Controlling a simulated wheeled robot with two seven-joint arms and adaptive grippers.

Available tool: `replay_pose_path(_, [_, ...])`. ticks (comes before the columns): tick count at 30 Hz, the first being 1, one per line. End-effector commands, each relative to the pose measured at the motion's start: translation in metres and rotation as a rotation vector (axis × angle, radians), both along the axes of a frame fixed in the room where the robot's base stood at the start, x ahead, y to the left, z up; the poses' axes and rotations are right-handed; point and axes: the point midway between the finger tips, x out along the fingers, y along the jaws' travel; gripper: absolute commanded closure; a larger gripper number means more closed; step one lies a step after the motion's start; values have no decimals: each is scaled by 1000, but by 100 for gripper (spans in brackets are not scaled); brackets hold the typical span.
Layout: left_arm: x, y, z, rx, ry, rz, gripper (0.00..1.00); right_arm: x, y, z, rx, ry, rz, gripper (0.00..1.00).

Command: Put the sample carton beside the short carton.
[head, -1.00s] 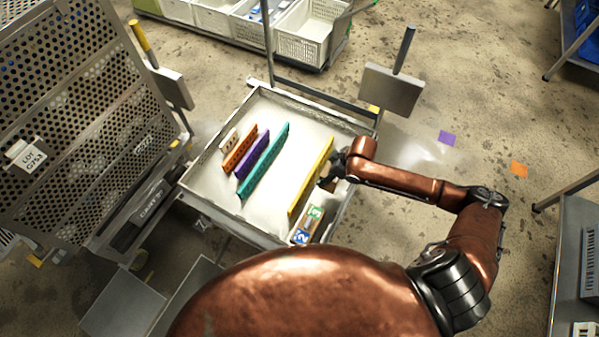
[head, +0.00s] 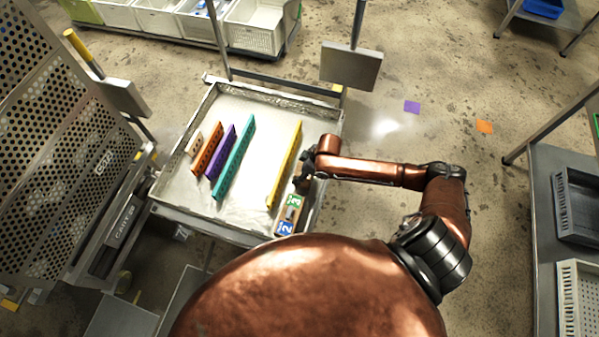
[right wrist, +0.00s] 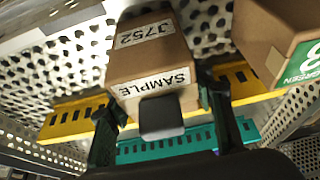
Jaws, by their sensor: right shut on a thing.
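In the head view my right gripper (head: 305,180) is over the tray's right side, right of the yellow divider (head: 285,166), and mostly hides the sample carton. A green-labelled carton (right wrist: 283,32) is close beside it in the wrist view. A small pale carton (head: 193,138) stands at the tray's far left; I cannot tell which is the short carton. My left gripper is not visible.
The metal tray (head: 262,86) holds orange (head: 207,150), purple (head: 221,153) and teal (head: 234,158) dividers. A blue-labelled carton (head: 285,227) is at the near right. A perforated cart (head: 50,130) stands left, a bench (head: 547,190) right. Bare tray floor shows between teal and yellow.

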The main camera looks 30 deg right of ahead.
Motion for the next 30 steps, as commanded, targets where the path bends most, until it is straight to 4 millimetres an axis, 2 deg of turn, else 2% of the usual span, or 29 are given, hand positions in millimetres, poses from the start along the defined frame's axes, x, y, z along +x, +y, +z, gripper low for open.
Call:
replay_pose_path(3, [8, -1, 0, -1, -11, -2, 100, 0, 0, -1, 1, 1, 0, 45])
replay_pose_path(8, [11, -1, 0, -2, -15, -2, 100, 0, 0, -1, 1, 1, 0, 34])
replay_pose_path(18, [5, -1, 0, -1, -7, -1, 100, 0, 0, 3, 0, 0, 0, 34])
replay_pose_path(23, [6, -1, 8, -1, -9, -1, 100, -6, -6, 24, -2, -2, -1, 34])
replay_pose_path(30, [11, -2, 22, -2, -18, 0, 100, -21, -19, 72, -3, -2, 1, 34])
